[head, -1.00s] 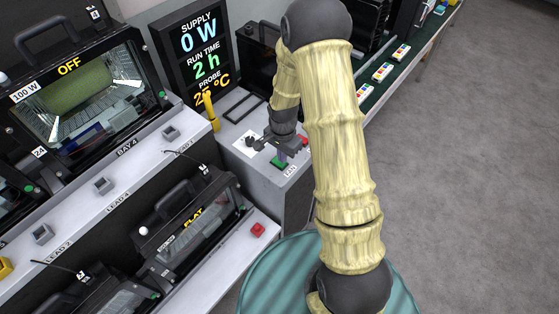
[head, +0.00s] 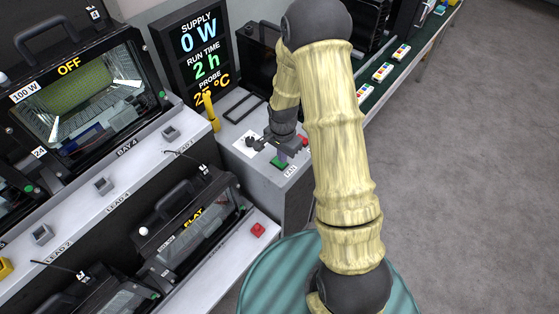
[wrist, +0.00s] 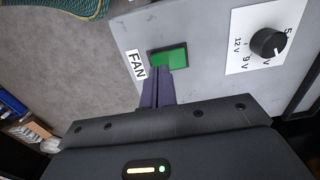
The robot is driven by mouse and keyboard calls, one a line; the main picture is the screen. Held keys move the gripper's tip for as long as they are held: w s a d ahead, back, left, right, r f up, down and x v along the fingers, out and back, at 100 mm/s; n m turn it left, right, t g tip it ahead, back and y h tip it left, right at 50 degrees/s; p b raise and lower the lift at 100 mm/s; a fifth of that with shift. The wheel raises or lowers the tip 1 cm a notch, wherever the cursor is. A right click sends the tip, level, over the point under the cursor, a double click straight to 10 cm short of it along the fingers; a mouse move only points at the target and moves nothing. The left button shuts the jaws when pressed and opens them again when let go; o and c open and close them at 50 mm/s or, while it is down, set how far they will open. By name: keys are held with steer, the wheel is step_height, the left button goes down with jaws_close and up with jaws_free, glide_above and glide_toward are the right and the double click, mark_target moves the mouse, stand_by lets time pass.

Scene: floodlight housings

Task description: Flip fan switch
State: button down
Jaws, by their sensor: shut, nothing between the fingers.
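The fan switch is a green rocker (wrist: 170,56) in a dark frame, set in a grey panel beside a white FAN label (wrist: 137,65). In the head view the green switch (head: 279,163) shows just below my gripper (head: 283,153). In the wrist view my gripper (wrist: 162,75) has its purple fingers shut together, with nothing between them. The fingertips overlap the lower edge of the green rocker. I cannot tell whether they touch it. Part of the rocker is hidden behind the fingertips.
A black dial (wrist: 268,43) on a white voltage plate is right of the switch. A red button (head: 304,141) is near my gripper on the same box. A yellow probe (head: 210,110) stands left of it. A display (head: 200,55) reads 0 W and 2 h.

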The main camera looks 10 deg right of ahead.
steer(key=shift+f+b, duration=0.6)
steer(key=shift+f, duration=0.3)
stand_by(0.7)
steer(key=shift+r, duration=0.1)
steer(key=shift+r+p, duration=2.6)
steer(key=shift+r, duration=0.85)
steer(key=s+r+n+t, duration=0.2)
steer(key=s+r+n, duration=0.8)
steer(key=s+r, duration=0.4)
step_height(320, 180, up, 4)
steer(key=shift+s+f+n+t, duration=0.2)
steer(key=shift+f+n+t, duration=0.1)
steer(key=shift+n, duration=0.1)
